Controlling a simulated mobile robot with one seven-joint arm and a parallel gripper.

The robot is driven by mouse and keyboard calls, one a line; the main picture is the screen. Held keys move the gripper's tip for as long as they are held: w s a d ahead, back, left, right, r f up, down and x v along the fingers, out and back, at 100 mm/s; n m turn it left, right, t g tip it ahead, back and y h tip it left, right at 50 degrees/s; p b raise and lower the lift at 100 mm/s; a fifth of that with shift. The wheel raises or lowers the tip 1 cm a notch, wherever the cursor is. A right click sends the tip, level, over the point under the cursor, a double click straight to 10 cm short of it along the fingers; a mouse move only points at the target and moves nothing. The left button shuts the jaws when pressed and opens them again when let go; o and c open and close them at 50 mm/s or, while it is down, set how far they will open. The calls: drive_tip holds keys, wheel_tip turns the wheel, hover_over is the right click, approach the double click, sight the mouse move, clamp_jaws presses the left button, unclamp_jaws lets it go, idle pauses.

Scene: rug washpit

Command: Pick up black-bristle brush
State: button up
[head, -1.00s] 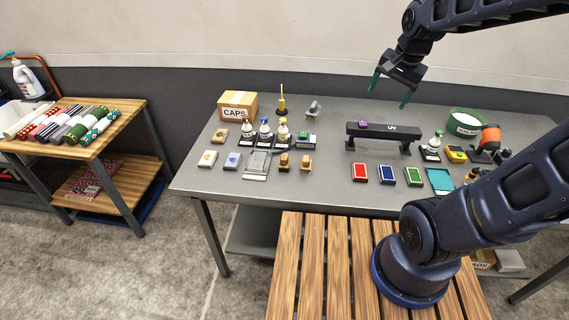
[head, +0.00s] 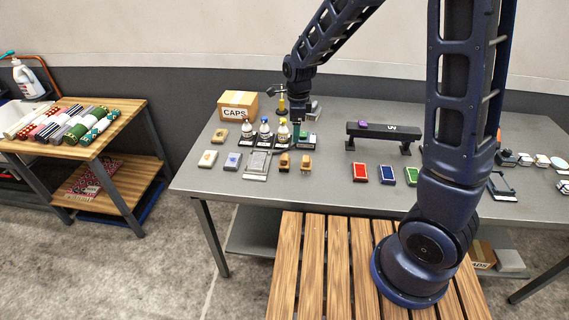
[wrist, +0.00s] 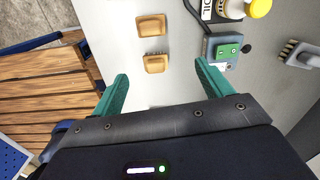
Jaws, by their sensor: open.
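A grey brush with dark bristles (wrist: 300,54) lies on its side at the right edge of the wrist view. In the head view this grey brush (head: 315,107) is near the back of the table, partly hidden by my arm. Two tan, block-shaped pieces (wrist: 151,25) (wrist: 156,63) lie near my fingers; in the head view they are at the front (head: 284,161) (head: 306,163). In the head view my gripper (head: 298,134) is over the middle-left of the table.
A grey box with a green switch (wrist: 228,48) and a yellow-capped bottle (wrist: 256,8) stand close to the right finger. Other bottles (head: 247,131), a CAPS carton (head: 238,104) and a black raised stand (head: 384,133) are on the table (head: 330,190). The table's front strip is mostly clear.

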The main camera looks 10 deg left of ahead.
sight(285, 156)
drive_tip(key=shift+m, duration=0.7)
drive_tip(key=a+f, duration=0.1)
drive_tip(key=s+a+f, duration=0.1)
drive_tip(key=a+f, duration=0.1)
drive_tip(key=shift+a, duration=0.15)
drive_tip(key=shift+f, duration=0.35)
drive_tip(key=shift+s+a+f, duration=0.1)
drive_tip(key=shift+f, duration=2.5)
drive_tip(key=shift+s+a+f, duration=0.1)
drive_tip(key=shift+f, duration=2.45)
drive_tip(key=c, duration=1.1)
drive_tip(key=shift+r, duration=0.1)
